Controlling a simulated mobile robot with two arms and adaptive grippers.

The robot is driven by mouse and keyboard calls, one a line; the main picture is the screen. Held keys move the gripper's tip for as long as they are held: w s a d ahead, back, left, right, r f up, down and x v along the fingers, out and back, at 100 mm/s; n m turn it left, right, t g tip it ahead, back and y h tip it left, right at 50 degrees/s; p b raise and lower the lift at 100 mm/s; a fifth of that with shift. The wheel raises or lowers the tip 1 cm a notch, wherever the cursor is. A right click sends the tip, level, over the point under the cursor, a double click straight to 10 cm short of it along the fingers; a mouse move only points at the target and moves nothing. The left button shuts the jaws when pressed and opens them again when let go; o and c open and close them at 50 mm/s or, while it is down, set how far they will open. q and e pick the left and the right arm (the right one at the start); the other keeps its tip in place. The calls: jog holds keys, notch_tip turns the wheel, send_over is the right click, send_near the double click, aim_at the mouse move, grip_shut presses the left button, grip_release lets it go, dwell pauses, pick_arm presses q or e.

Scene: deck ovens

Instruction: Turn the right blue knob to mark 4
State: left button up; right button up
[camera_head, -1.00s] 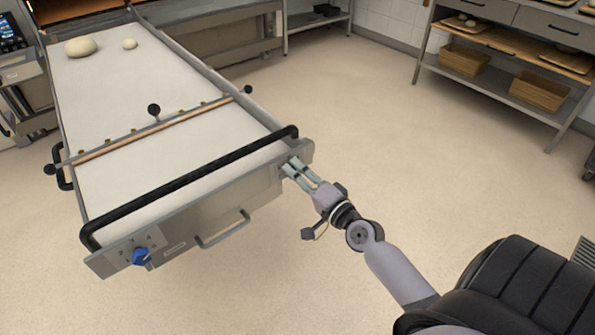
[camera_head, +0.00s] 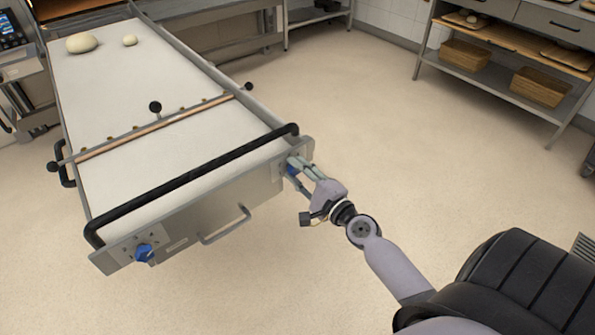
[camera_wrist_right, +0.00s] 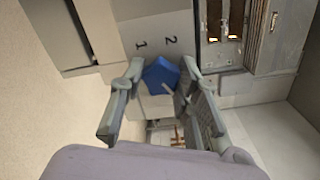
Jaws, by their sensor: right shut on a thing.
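The right blue knob (camera_wrist_right: 161,76) sits between the fingers of my right gripper (camera_wrist_right: 160,82) in the right wrist view, on a panel with the marks 1 and 2 showing; any other marks are hidden. A light line runs on the knob toward its lower right edge. In the head view a bit of the knob (camera_head: 292,170) shows at my right gripper (camera_head: 296,165), at the right end of the loader's front panel. The right gripper is shut on it. My left gripper is not in view.
Another blue knob (camera_head: 144,252) is at the left end of the front panel. A black bar (camera_head: 200,177) runs above the panel, and a grey handle (camera_head: 222,230) sticks out from it. The floor (camera_head: 400,150) to the right is clear.

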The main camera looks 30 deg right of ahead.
dwell(0.5)
jog(key=o, duration=1.2)
jog(key=shift+c, duration=0.2)
jog(key=s+d, duration=0.1)
jog(key=s, duration=1.1)
